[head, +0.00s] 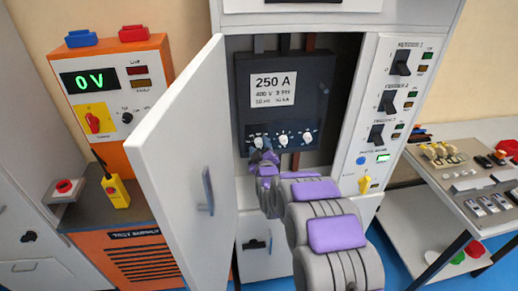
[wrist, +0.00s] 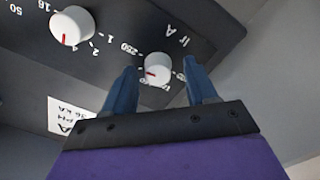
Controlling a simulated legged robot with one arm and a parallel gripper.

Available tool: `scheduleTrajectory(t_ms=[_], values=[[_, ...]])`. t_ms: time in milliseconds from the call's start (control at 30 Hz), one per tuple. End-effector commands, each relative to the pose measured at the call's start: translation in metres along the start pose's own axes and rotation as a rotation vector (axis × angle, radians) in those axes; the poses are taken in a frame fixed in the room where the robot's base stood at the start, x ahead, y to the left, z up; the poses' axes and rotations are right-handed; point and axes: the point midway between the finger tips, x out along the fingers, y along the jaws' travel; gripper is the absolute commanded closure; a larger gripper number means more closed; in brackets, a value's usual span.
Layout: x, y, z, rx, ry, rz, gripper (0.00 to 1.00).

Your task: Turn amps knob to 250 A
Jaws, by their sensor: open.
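The amps knob (wrist: 158,66) is a small white dial with a red mark, beside the print "Ir A" on a dark breaker panel (head: 285,85). The wrist view shows the panel upside down. The print "250" is up and left of the knob there; the red mark points to the lower left. My gripper (wrist: 160,76) is open, with one blue finger on each side of the knob and visible gaps. In the head view my gripper (head: 264,158) is at the leftmost of three knobs and partly hides it.
A second white knob (wrist: 72,25) is beside the amps knob. The grey cabinet door (head: 180,170) stands open on the left. Black rocker switches (head: 400,62) line the cabinet's right side. An orange unit (head: 110,90) reads 0 V. A bench (head: 470,180) stands at right.

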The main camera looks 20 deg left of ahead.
Motion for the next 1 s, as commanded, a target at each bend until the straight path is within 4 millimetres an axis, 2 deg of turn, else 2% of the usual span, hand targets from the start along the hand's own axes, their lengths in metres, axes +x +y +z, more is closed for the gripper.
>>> scheduleTrajectory(t_ms=[267, 867, 1000], values=[[0.001, -0.0006, 0.0004, -0.001, -0.001, -0.001, 0.43], [0.0013, -0.0031, 0.0005, -0.002, -0.002, -0.005, 0.99], [0.0012, -0.003, 0.0005, 0.019, -0.003, -0.006, 0.99]])
